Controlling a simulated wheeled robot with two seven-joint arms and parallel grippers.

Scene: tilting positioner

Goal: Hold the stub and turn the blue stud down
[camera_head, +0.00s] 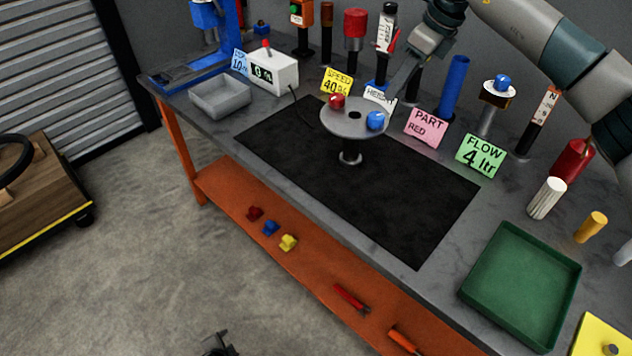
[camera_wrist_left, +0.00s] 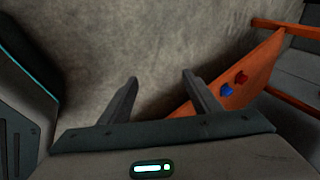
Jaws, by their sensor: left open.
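A round grey disc (camera_head: 352,128) sits on a short dark post (camera_head: 350,155) on the black mat. A red stud (camera_head: 337,101) stands at its back left and a blue stud (camera_head: 376,120) at its right. A dark hole shows near its middle. I cannot make out for sure which part is the stub. My right gripper (camera_head: 391,98) reaches down from the back right, its tips close to the disc's rim behind the blue stud; contact and jaw opening are unclear. My left gripper (camera_wrist_left: 160,77) is open and empty above the floor, away from the disc.
The black mat (camera_head: 400,205) is clear in front of the disc. A green tray (camera_head: 522,288) lies at right, a grey bin (camera_head: 220,97) at left. Label cards, a blue cylinder (camera_head: 453,86) and tools line the back. An orange shelf (camera_head: 320,278) runs below the bench.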

